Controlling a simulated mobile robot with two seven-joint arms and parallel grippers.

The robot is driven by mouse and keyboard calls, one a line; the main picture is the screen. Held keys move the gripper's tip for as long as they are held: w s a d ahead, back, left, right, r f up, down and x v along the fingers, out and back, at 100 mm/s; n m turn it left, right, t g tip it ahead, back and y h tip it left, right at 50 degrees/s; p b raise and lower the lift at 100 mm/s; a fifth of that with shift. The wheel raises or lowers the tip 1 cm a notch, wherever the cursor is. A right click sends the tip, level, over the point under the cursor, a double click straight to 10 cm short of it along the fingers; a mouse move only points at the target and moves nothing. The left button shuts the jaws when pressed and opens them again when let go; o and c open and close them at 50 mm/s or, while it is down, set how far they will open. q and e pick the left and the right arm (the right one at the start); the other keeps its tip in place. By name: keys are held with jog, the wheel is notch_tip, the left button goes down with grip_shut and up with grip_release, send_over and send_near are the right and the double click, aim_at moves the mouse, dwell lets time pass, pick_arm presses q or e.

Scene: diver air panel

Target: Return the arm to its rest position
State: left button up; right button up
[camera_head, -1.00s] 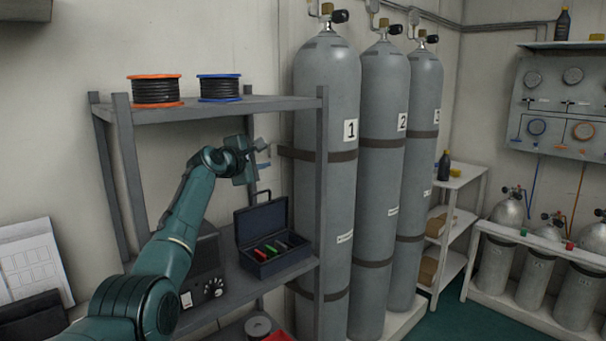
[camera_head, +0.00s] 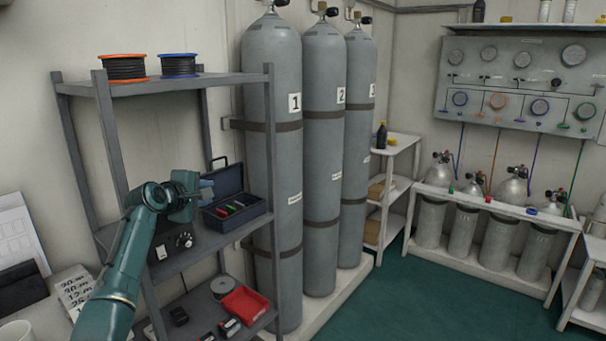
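My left arm, teal with dark joints, comes in from the lower left. Its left gripper (camera_head: 207,189) is in front of the grey shelf rack (camera_head: 187,85), just left of the open dark blue toolbox (camera_head: 234,222). The small fingertips look apart, with nothing seen between them. Whether the gripper touches the box cannot be told from this angle. The toolbox lid is up, and red and green items lie inside. My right gripper is not in view.
Cable spools (camera_head: 122,69) stand on the top shelf, and a red tray (camera_head: 244,304) sits on the lower one. Tall grey cylinders (camera_head: 270,170) stand right of the rack. A gauge panel (camera_head: 520,80) hangs on the right wall. The green floor (camera_head: 440,300) is clear.

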pick_arm(q)
jog(key=s+d+f+m+g+y, duration=0.2)
jog(key=s+f+m+g, duration=0.5)
jog(key=s+f, duration=1.75)
jog(key=s+d+f+m+g+y, duration=0.2)
jog(key=s+m, duration=0.8)
jog(key=s, duration=2)
jog(key=w+d+f+t+h+p, duration=0.1)
jog(key=w+d+f+t+h, duration=0.2)
jog(key=w+d+f+t, duration=0.2)
jog(key=shift+w+d+f+m+t, duration=0.3)
jog(key=shift+w+d+t, duration=0.2)
jog(key=shift+w, duration=0.15)
